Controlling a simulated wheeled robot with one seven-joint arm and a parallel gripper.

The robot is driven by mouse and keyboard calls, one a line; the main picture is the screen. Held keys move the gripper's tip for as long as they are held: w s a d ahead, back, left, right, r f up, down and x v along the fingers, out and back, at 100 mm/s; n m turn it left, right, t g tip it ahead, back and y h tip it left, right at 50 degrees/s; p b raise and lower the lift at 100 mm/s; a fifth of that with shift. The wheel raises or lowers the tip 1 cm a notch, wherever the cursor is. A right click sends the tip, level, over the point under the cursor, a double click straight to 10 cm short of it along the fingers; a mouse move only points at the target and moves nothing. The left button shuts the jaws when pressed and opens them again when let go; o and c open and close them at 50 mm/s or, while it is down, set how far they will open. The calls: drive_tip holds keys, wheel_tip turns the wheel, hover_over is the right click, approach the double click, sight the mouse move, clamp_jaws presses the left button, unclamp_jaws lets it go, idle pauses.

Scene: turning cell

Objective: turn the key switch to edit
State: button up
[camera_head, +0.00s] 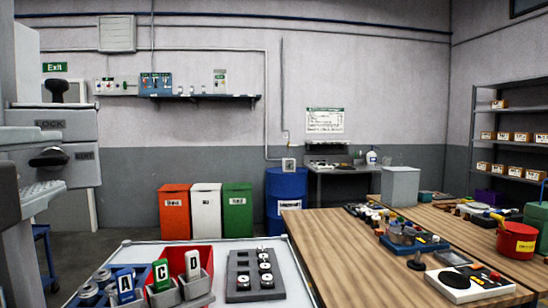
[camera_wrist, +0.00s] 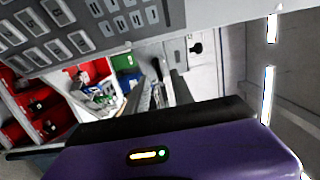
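A grey switch panel (camera_head: 85,170) stands at the far left of the head view, with a black key or knob (camera_head: 48,157) lying roughly level on it. The panel reads LOCK above the knob and seems to read EDIT at its right. In the wrist view a small dark knob (camera_wrist: 195,47) shows on a light grey box; I cannot tell if it is the same switch. The purple body of my wrist fills the bottom of that view. Narrow grey parts, perhaps the fingers of my gripper (camera_wrist: 160,95), show beyond it, apart from the knob. Their opening is unclear.
A keypad panel (camera_wrist: 75,25) crosses the upper left of the wrist view, close to my wrist. In the head view, a white-topped cart (camera_head: 215,258) holds trays and lettered parts, and a wooden table (camera_head: 330,245) stands at the right.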

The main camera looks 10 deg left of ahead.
drive_tip(key=shift+b+v, duration=0.3)
drive_tip(key=shift+v, duration=2.45)
